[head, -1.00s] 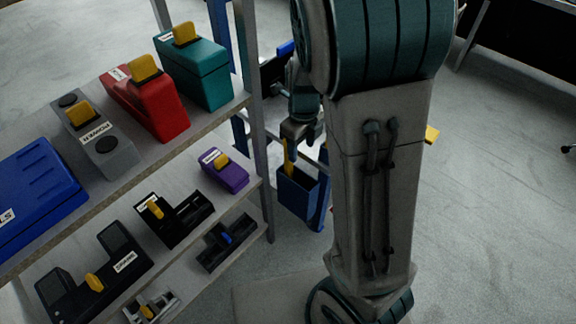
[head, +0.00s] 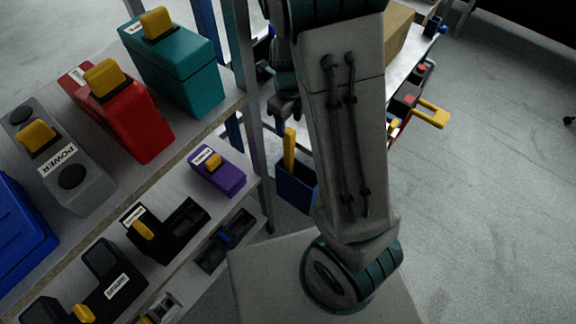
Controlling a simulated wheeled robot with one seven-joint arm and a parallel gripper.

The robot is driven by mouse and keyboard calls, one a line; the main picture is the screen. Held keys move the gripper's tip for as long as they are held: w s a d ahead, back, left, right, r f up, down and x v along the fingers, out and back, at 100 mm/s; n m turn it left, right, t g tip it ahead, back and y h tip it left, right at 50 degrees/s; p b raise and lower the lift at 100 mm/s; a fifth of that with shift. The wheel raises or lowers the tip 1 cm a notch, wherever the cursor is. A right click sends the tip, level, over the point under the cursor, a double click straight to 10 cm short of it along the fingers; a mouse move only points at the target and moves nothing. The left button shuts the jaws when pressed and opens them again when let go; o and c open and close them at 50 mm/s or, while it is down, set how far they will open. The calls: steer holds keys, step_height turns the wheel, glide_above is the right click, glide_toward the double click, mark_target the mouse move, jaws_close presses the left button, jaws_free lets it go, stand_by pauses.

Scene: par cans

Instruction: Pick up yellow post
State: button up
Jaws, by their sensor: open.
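The yellow post (head: 289,148) stands upright, slightly tilted, in a dark blue bin (head: 297,190) beside the shelf unit. Its lower end is hidden inside the bin. My gripper (head: 284,112) is just above the top of the post in the picture, pointing down, with its jaws open and empty. The gripper is small and dark here, so the exact gap to the post is hard to tell. My own arm covers the area to the right of the bin.
A shelf unit (head: 255,125) on the left holds a teal case (head: 190,75), a red case (head: 130,120), a grey power box (head: 75,175) and a purple box (head: 218,172). A table with a cardboard box (head: 397,32) and yellow-handled tool (head: 430,114) stands behind my arm.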

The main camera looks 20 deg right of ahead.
mark_target(289, 141)
steer(key=f+b, duration=0.1)
steer(key=f, duration=0.1)
steer(key=f+b, duration=0.1)
steer(key=f, duration=0.5)
steer(key=shift+s+a+b, duration=0.1)
steer(key=shift+s+b, duration=0.2)
steer(key=shift+b, duration=0.1)
steer(key=shift+r, duration=0.1)
steer(key=c, duration=1)
